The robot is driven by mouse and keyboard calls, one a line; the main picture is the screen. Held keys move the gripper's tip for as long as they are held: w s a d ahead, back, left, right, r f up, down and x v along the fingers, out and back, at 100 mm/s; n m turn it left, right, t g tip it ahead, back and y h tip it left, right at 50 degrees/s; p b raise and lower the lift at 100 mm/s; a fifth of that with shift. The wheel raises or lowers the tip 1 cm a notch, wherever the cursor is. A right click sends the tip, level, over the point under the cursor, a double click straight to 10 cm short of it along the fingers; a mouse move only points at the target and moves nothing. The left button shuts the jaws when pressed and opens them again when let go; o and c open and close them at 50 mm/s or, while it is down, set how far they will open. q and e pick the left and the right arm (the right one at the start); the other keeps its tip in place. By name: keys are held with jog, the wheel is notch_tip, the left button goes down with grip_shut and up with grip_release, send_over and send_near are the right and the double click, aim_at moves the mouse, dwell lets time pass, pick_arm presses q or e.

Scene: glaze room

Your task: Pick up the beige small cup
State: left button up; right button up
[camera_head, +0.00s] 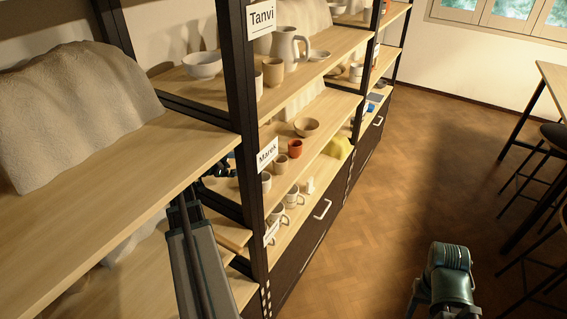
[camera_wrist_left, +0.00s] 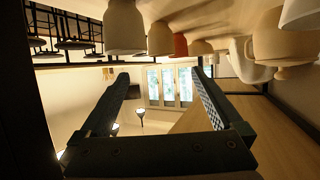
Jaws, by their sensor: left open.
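Small cups stand in a row on the Marek shelf (camera_head: 314,158): a pale beige one (camera_head: 266,181) behind the post, a tan one (camera_head: 281,163) and an orange-red one (camera_head: 295,148). I cannot tell for sure which is the beige small cup. The left wrist view looks upside down, with a pale cup (camera_wrist_left: 124,27), a tan cup (camera_wrist_left: 160,39) and the orange one (camera_wrist_left: 180,45) along its top. My left gripper (camera_wrist_left: 160,76) is open and empty, apart from the cups. In the head view it is mostly hidden by the shelf and post.
A dark shelf post (camera_head: 241,110) stands between my left arm and the cups. A bowl (camera_head: 306,127) and a yellow object (camera_head: 339,147) share their shelf. White mugs (camera_head: 290,197) stand below. A plaster-like block (camera_head: 75,115) fills the near shelf.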

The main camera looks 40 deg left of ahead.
pick_arm(q)
jog(key=b, duration=0.3)
send_near(285, 160)
jog(key=shift+w+d+f, duration=0.5)
jog(key=shift+w+f, duration=0.1)
jog(key=shift+w, duration=0.1)
jog(key=shift+w+d, duration=0.1)
jog(key=shift+w, duration=0.2)
jog(key=b+x, duration=0.2)
jog(key=x, duration=0.3)
jog(key=shift+w, duration=0.2)
jog(key=shift+c, duration=0.2)
jog(key=c, duration=1.5)
jog(key=shift+r, duration=0.15)
notch_tip(285, 160, up, 10)
jog(key=p, duration=1)
